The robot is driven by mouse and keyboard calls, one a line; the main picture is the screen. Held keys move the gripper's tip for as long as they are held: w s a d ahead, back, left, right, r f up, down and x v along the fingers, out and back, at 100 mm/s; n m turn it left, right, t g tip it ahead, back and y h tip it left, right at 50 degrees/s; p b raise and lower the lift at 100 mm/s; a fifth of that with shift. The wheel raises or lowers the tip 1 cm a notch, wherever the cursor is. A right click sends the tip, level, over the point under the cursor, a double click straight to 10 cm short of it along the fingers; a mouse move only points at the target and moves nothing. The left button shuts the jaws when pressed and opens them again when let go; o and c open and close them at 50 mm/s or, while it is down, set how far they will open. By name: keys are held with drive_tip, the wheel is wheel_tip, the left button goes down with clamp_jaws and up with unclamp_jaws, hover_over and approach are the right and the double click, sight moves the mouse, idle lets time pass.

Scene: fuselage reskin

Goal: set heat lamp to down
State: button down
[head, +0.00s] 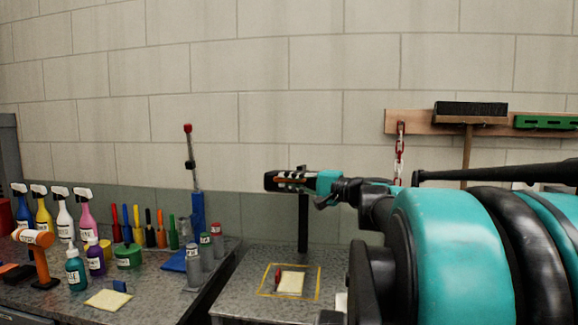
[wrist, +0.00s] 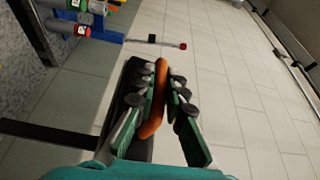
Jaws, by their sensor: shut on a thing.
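The heat lamp is a dark head on a black post (head: 303,222) that rises from the small grey table. In the wrist view, its black head (wrist: 112,112) lies beside my fingers, with an orange curved handle (wrist: 151,128). My gripper (wrist: 168,85) has its ridged fingers on both sides of this handle and is shut on it. In the head view, my gripper (head: 290,179) is at the top of the post and overlaps the lamp head. I cannot tell which way the lamp faces.
Below the lamp, a yellow-outlined square (head: 263,281) on the small table holds a pale patch (head: 292,283). The left bench (head: 150,305) carries spray bottles, coloured tools, cans and a blue stand with a red-tipped rod (head: 189,150). A brush (head: 470,110) hangs on the wall rack.

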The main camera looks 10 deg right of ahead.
drive_tip(key=shift+f+n, duration=0.3)
drive_tip(key=shift+f, duration=0.6)
drive_tip(key=c, duration=1.6)
unclamp_jaws()
drive_tip(key=shift+o, duration=0.2)
drive_tip(key=v, duration=1.2)
drive_tip(key=shift+f, duration=0.1)
